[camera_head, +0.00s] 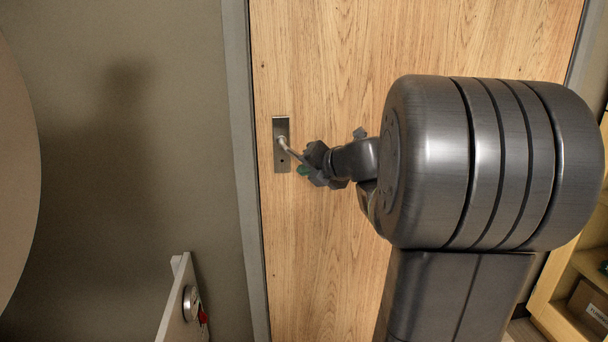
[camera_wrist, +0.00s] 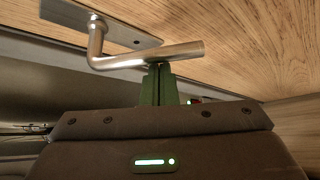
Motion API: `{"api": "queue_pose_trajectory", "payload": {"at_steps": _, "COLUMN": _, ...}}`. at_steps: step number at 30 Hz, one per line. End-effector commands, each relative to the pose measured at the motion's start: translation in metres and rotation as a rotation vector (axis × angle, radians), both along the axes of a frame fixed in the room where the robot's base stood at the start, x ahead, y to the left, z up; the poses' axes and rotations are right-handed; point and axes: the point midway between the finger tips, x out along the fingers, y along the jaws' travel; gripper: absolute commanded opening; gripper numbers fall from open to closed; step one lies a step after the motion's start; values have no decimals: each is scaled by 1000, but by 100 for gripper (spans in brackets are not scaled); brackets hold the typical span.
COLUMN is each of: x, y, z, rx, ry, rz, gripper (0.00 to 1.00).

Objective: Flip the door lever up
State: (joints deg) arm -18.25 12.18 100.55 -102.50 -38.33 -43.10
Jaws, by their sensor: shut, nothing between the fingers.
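My gripper (camera_head: 302,170) is at the lever's free end. In the wrist view its green fingers (camera_wrist: 158,72) are shut together with nothing between them. Their tips meet the underside of the bar in the picture; whether they touch cannot be told.
A grey wall (camera_head: 120,130) lies left of the door frame (camera_head: 240,150). A pale panel with a round metal fitting and a red part (camera_head: 186,305) stands at the lower left. A wooden shelf with boxes (camera_head: 575,300) is at the lower right. My arm covers much of the door.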

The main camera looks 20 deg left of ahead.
Motion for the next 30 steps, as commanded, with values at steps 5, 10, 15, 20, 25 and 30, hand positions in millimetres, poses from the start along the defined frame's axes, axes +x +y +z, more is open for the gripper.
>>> {"api": "queue_pose_trajectory", "payload": {"at_steps": 5, "x": 0, "y": 0, "z": 0, "rx": 0, "ry": 0, "rz": 0, "gripper": 0}}
{"api": "queue_pose_trajectory", "payload": {"at_steps": 10, "x": 0, "y": 0, "z": 2, "rx": -8, "ry": -5, "rz": 0, "gripper": 0}}
{"api": "queue_pose_trajectory", "payload": {"at_steps": 15, "x": 1, "y": -2, "z": 5, "rx": -39, "ry": -23, "rz": -1, "gripper": 0}}
{"api": "queue_pose_trajectory", "payload": {"at_steps": 20, "x": 1, "y": -2, "z": 5, "rx": -55, "ry": -34, "rz": 0, "gripper": 0}}
{"api": "queue_pose_trajectory", "payload": {"at_steps": 25, "x": 2, "y": -3, "z": 6, "rx": -76, "ry": -46, "rz": -1, "gripper": 0}}
{"api": "queue_pose_trajectory", "payload": {"at_steps": 30, "x": 3, "y": -5, "z": 9, "rx": -100, "ry": -61, "rz": 0, "gripper": 0}}
